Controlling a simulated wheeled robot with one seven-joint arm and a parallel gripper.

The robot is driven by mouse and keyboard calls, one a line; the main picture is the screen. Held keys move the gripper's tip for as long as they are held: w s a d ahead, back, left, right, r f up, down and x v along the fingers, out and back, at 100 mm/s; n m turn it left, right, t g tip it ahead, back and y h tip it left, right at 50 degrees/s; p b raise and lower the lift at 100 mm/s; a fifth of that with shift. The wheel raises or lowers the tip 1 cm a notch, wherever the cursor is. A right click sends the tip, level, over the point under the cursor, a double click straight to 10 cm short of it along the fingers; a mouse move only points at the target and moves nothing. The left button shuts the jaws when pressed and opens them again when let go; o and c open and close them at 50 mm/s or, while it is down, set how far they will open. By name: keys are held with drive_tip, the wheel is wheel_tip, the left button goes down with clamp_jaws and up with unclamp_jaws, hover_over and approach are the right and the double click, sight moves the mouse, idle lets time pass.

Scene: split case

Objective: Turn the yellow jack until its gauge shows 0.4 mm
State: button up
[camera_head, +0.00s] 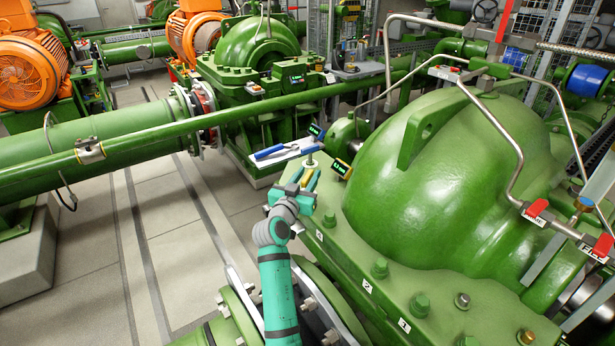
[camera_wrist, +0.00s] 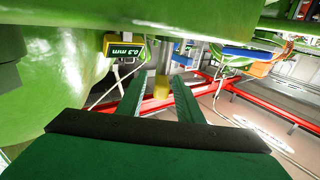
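The yellow jack (camera_wrist: 161,83) shows as a small yellow block between the tips of my gripper (camera_wrist: 159,84) in the wrist view. My gripper's two fingers stand apart, with the jack between or just beyond their tips; I see no clear contact. In the head view my gripper (camera_head: 305,178) is at the flange edge of the near green pump casing, with a bit of yellow between its fingers.
A blue-edged gauge (camera_head: 316,131) and a small tray (camera_head: 288,150) with a blue-handled tool lie just beyond my gripper. The large green casing (camera_head: 450,170) rises on the right, with bolts (camera_head: 380,268) along its flange. Red-tagged pipes cross above it. Open floor is left.

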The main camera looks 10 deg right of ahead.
drive_tip(key=shift+c, duration=0.6)
clamp_jaws()
drive_tip(key=shift+m+g+h, duration=0.4)
drive_tip(key=shift+h, duration=0.1)
drive_tip(key=m+g+h, duration=0.3)
drive_tip(key=shift+w+a+g+h, duration=0.1)
drive_tip(key=shift+g+h, duration=0.2)
drive_tip(key=shift+m+g+h, duration=1)
drive_tip(key=shift+m+g, duration=0.5)
drive_tip(key=shift+g, duration=0.4)
drive_tip(key=shift+f+g, duration=0.1)
drive_tip(key=shift+g, duration=0.2)
drive_tip(key=shift+o, duration=0.6)
unclamp_jaws()
